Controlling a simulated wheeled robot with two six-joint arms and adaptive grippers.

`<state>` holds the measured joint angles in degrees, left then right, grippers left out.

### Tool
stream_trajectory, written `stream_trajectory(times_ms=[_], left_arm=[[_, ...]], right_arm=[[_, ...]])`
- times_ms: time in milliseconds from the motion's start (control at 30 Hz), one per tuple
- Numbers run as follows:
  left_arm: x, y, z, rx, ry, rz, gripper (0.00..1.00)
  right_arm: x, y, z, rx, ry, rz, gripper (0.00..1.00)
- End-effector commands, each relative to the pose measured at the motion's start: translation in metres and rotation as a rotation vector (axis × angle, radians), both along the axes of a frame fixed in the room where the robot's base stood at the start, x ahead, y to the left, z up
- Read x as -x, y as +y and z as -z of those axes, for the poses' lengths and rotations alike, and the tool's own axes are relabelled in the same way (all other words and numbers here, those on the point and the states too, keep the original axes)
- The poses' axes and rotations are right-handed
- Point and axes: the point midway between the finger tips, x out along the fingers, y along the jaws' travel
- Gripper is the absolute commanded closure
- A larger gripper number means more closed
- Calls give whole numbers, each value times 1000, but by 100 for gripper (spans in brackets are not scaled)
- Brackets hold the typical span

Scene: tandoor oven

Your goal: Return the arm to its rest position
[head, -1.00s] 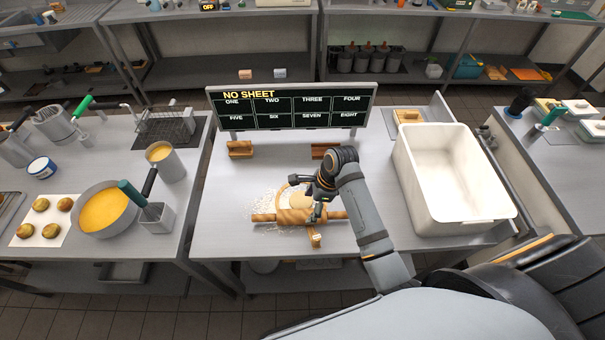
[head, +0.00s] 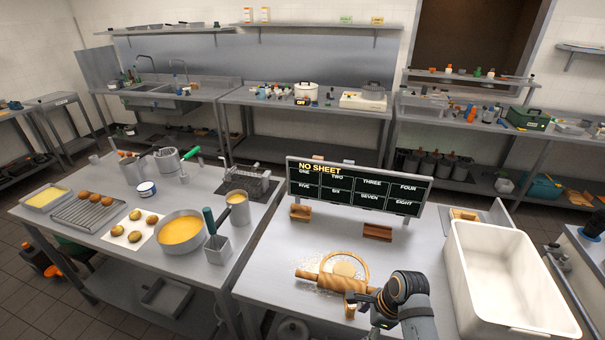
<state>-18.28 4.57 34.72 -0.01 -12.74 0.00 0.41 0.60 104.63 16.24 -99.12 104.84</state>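My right arm comes in from the bottom edge. Its dark gripper (head: 374,310) is low over the front of the steel table (head: 270,262), beside the right end of a wooden rolling pin (head: 325,281). The fingers are small and partly hidden by the wrist, so I cannot tell if they are open or shut. The pin lies in scattered flour, in front of a round wooden ring (head: 364,262) with a pale dough disc (head: 345,269) inside it. My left gripper is not in view.
A board reading "NO SHEET" (head: 355,189) stands behind two wooden cradles (head: 300,213) (head: 377,232). A large white bin (head: 510,280) is at right. Bare steel lies left of the pin.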

Motion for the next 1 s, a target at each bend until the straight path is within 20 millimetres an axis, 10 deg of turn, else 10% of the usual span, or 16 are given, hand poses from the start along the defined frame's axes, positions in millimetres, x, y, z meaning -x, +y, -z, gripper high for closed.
stream_trajectory(times_ms=[233, 1000], left_arm=[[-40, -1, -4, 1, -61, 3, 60], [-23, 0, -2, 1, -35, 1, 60]], right_arm=[[19, -15, 1, 82, -91, -233, 24], [116, -74, -45, 570, -338, -1592, 24]])
